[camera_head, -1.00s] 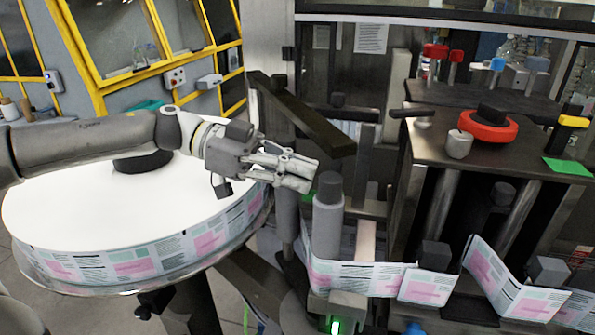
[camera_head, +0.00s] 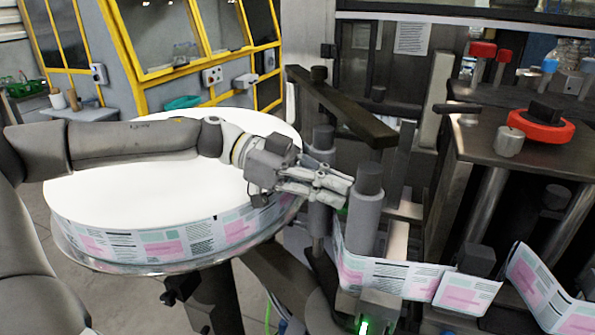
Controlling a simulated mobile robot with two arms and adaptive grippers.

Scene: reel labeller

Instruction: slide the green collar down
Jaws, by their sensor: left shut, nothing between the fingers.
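My left gripper (camera_head: 345,190) comes in from the left over the white reel (camera_head: 160,200). It is shut and empty, with its fingertips just left of the thick grey roller (camera_head: 365,225) in this view. A small green patch (camera_head: 341,212) shows just below the fingertips, beside the roller. It may be the green collar, but the fingers hide most of it. I cannot tell whether they touch it. A thinner grey post (camera_head: 323,138) stands behind the gripper. My right gripper is not in view.
A dark slanted bar (camera_head: 345,110) crosses above the gripper. The printed label web (camera_head: 390,276) passes around the roller and runs right. A green-lit sensor block (camera_head: 378,308) sits below. A red knob (camera_head: 540,124) lies on the right housing.

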